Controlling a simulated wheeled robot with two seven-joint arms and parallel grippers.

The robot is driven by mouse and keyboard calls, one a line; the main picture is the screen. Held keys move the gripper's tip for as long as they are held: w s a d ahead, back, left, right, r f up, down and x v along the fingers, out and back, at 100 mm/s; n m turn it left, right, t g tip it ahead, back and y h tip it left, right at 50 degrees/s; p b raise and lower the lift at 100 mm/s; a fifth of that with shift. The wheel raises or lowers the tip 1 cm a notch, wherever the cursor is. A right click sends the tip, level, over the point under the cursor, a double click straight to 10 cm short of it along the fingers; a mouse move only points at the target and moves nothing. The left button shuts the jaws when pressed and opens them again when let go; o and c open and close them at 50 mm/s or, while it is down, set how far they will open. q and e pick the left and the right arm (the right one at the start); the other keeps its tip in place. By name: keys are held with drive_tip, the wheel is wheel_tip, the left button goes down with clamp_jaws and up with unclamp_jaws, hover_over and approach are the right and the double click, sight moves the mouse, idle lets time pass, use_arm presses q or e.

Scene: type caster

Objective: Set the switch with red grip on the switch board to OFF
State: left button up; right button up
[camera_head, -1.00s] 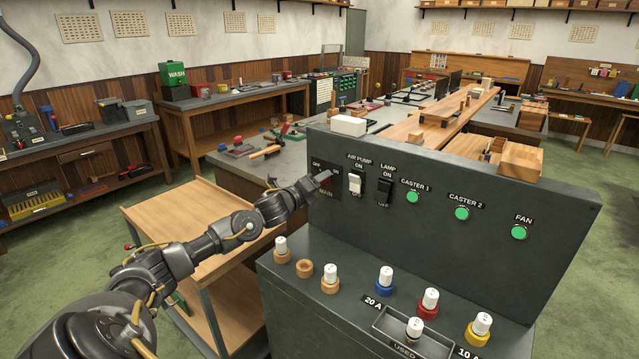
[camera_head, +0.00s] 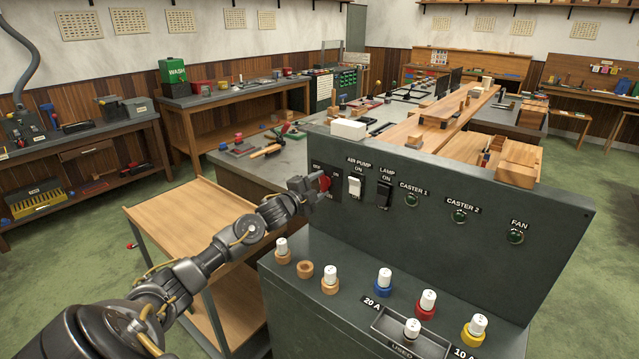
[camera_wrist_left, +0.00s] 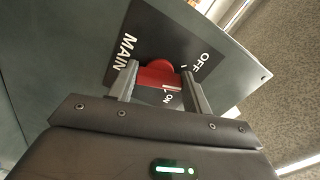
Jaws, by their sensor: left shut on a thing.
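The switch with the red grip (camera_head: 324,183) is at the left end of the upright face of the switch board (camera_head: 440,225). In the left wrist view the red grip (camera_wrist_left: 157,74) lies between my fingers, on a dark plate marked MAIN, OFF and ON. My left gripper (camera_head: 316,184) is shut on the red grip, with a finger on either side of it (camera_wrist_left: 160,88). The fingers and the angle partly hide the plate, so I cannot read exactly which mark the grip points to. My right gripper is not in view.
The AIR PUMP switch (camera_head: 356,186) and LAMP switch (camera_head: 384,193) sit just right of the red grip. Indicators CASTER 1 (camera_head: 411,199), CASTER 2 (camera_head: 459,216) and FAN (camera_head: 515,236) are dark. Several fuses stand on the lower ledge. A wooden cart (camera_head: 185,225) stands left.

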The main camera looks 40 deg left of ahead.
use_arm(q)
drive_tip(key=n+p, duration=0.2)
drive_tip(key=n, duration=0.3)
drive_tip(key=shift+f+n, duration=0.1)
drive_tip(key=shift+n, duration=0.2)
idle(0.5)
drive_tip(key=o, duration=1)
drive_tip(key=shift+s+d+b, duration=0.15)
drive_tip(key=shift+s+b, duration=1.1)
drive_tip(key=shift+s, duration=4.2)
